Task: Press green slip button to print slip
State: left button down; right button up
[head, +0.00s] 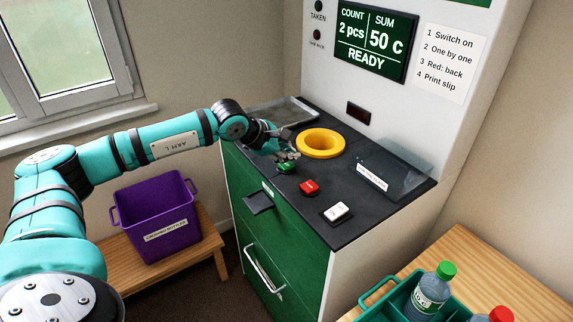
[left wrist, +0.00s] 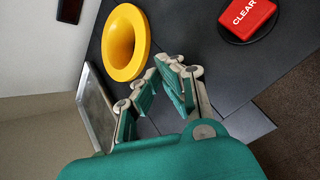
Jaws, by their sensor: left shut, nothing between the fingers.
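The green button (head: 286,168) sits at the left front of the machine's dark counter (head: 334,168), partly covered by my gripper. My left gripper (head: 289,155) is shut and empty, with its fingertips just above or at the green button; I cannot tell whether they touch. In the left wrist view the left gripper's fingers (left wrist: 158,84) point over the counter, and the green button cannot be made out there. The display (head: 370,42) reads COUNT 2 pcs, SUM 50 c, READY. A small dark tray (head: 258,202) juts from the green front and looks empty. My right gripper is not in view.
A yellow ring-shaped opening (head: 320,143), red CLEAR button (head: 309,187) and white button (head: 337,212) are close by. A clear panel (head: 396,168) stands at the right. A purple bin (head: 155,222) and green bottle crate (head: 397,304) flank the machine.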

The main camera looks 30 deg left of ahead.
pick_arm(q)
jog(key=shift+f, duration=0.1)
dwell(0.7)
jog(key=shift+f+b, duration=0.35)
jog(key=shift+b, duration=0.3)
